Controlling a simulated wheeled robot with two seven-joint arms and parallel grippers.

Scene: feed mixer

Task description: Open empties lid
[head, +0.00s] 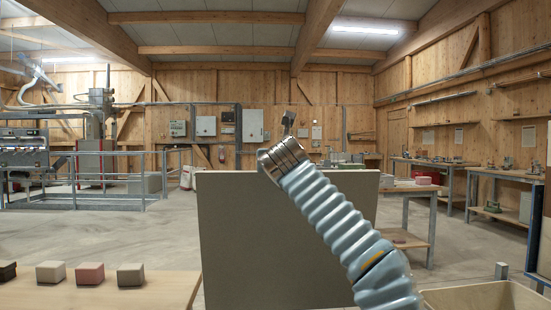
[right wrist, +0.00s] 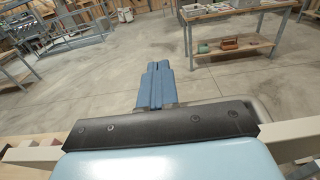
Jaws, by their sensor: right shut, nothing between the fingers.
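A large flat grey-beige panel (head: 240,240), which looks like the empties lid, stands upright in the middle of the head view. Its hinge and lower edge are not visible. My right arm comes up from the lower right across the front of the panel. Pale bars (right wrist: 288,137) at both sides there may be the panel's edge; contact cannot be told. My left gripper is not in view.
A wooden table (head: 150,292) with several small blocks (head: 90,273) is at the lower left. An open pale box (head: 490,295) is at the lower right. A workbench (head: 415,192) stands behind the panel to the right. Open concrete floor lies beyond.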

